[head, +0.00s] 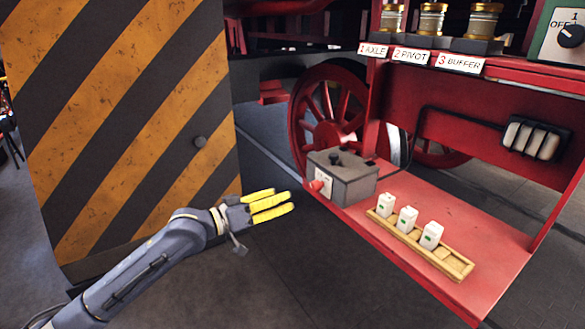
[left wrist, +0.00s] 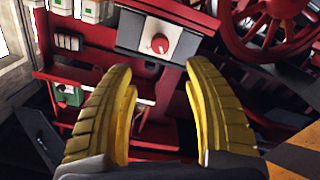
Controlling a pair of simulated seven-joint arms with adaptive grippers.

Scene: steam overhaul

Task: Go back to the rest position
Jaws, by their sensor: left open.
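My left gripper (head: 268,205) has yellow fingers and is held out in front of the striped panel, left of the red shelf. In the left wrist view its two fingers (left wrist: 165,105) stand apart with nothing between them. A grey box with a red knob (head: 343,178) sits on the red shelf, to the right of the gripper and apart from it. The same grey box (left wrist: 160,32) shows beyond the fingertips in the left wrist view. My right gripper is in neither view.
The red shelf (head: 470,215) carries a wooden tray (head: 462,264) with three white blocks (head: 408,219). Brass-topped jars (head: 432,20) stand above labels. A black-and-yellow striped panel (head: 130,120) rises at left. A red wheel (head: 325,118) is behind. The floor below the gripper looks clear.

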